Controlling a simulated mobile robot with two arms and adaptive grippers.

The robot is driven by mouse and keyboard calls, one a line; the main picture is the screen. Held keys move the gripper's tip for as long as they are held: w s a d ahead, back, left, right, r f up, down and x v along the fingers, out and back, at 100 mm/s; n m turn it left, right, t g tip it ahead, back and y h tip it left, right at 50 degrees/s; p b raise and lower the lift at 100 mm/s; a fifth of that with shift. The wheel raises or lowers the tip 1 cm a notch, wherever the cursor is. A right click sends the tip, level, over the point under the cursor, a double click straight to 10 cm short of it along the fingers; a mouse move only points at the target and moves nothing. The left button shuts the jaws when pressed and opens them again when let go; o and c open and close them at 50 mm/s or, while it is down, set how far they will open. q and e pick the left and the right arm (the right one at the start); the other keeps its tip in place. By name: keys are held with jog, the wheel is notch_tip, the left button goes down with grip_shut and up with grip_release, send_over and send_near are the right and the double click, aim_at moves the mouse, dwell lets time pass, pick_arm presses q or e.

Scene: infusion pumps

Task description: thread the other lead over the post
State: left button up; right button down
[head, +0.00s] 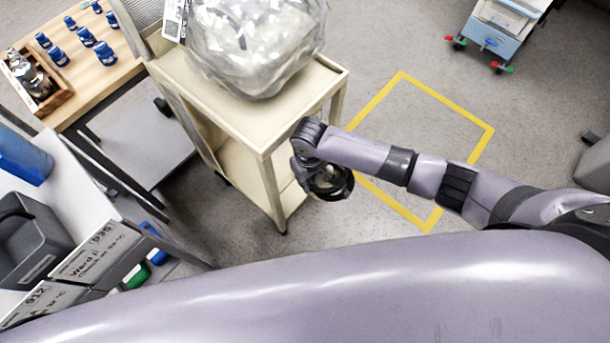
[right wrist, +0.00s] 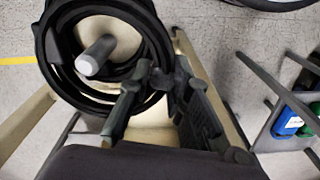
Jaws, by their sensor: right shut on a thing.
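In the right wrist view a coiled black lead (right wrist: 158,38) forms rings in front of the camera. My right gripper (right wrist: 160,80) is shut on the lead at the right side of the rings. In the head view my right gripper (head: 318,180) is beside the front right of the cream cart, with the dark coil (head: 342,188) at it. The post is hidden there. My left gripper is out of view.
The cream cart (head: 190,78) carries a large clear plastic bag (head: 255,45). A yellow floor square (head: 400,75) lies right of the cart on open floor.

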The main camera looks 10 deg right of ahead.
jog(key=shift+f, duration=0.5)
jog(key=c, duration=1.4)
grip_release()
notch_tip(320, 180, up, 12)
